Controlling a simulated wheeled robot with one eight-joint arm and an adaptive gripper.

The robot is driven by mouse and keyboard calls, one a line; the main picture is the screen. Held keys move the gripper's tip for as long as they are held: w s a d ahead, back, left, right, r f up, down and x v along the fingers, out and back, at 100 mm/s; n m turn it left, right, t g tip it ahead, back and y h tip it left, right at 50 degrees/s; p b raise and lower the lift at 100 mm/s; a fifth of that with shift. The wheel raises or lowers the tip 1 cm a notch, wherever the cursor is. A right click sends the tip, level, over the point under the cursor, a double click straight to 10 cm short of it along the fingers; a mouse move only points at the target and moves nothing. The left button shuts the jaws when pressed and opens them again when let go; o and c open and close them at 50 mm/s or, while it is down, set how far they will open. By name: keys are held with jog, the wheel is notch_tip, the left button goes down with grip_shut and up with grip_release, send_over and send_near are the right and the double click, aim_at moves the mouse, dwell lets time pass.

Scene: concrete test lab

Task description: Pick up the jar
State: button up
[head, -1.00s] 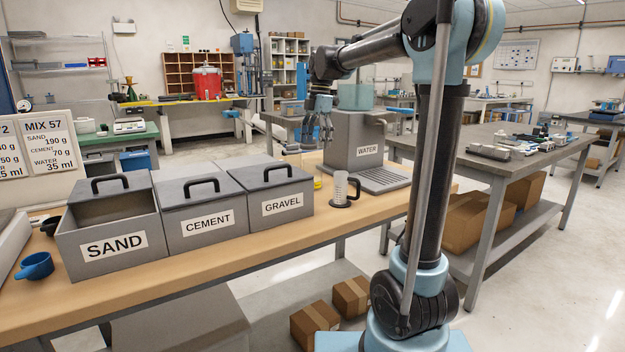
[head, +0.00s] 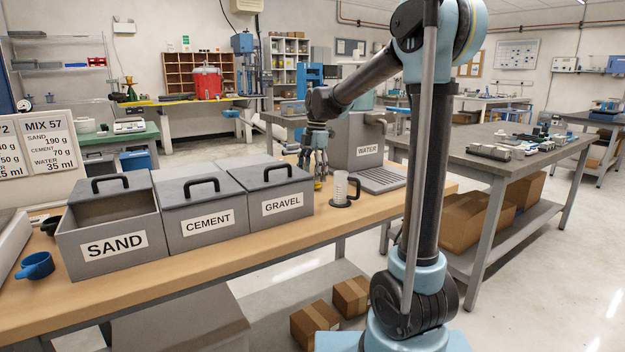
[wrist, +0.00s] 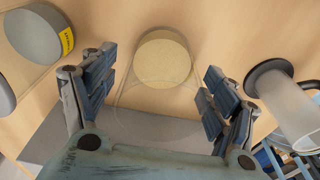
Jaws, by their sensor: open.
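A clear glass jar (wrist: 160,105) with a round, sand-coloured disc (wrist: 163,62) at one end shows in the wrist view, between my fingers. Whether the disc is its contents or a lid I cannot tell. My gripper (wrist: 160,82) is open, one finger on each side of the jar, with gaps visible on both sides. In the head view my gripper (head: 317,172) points down over the bench, just right of the gravel bin, and largely hides the jar.
A clear measuring cylinder (head: 340,186) on a black base stands close right of my gripper; it also shows in the wrist view (wrist: 285,100). A grey round container with a yellow label (wrist: 35,35) lies left. The gravel bin (head: 282,207) and water tank (head: 352,135) flank the spot.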

jog(key=shift+f, duration=0.2)
jog(key=c, duration=1.3)
jog(key=shift+c, duration=0.2)
notch_tip(320, 180, up, 10)
jog(key=shift+r, duration=0.1)
